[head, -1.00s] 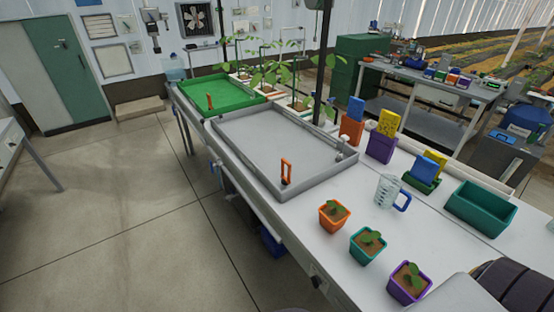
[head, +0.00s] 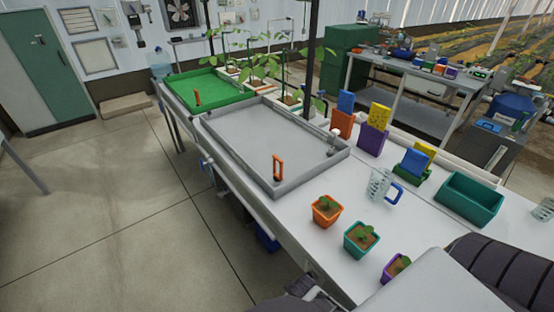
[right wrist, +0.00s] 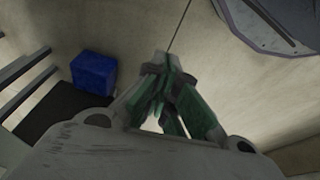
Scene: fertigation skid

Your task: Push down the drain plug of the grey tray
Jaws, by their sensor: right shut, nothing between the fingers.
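The grey tray (head: 250,128) lies on the white bench in the middle of the head view and looks empty. An orange upright handle (head: 278,166), apparently its drain plug, stands at its near corner on a dark base; how far down it sits I cannot tell. My right gripper (right wrist: 163,78) shows in the right wrist view with its greenish fingers shut and empty, above the floor and apart from the tray. Part of my right arm covers the bottom right of the head view. My left gripper is not in view.
A green tray (head: 205,88) with its own orange handle (head: 197,97) lies behind. Orange (head: 326,211), teal (head: 361,240) and purple (head: 396,268) seedling pots and a measuring jug (head: 379,185) stand right of the grey tray. A blue box (right wrist: 93,71) sits low beside the bench.

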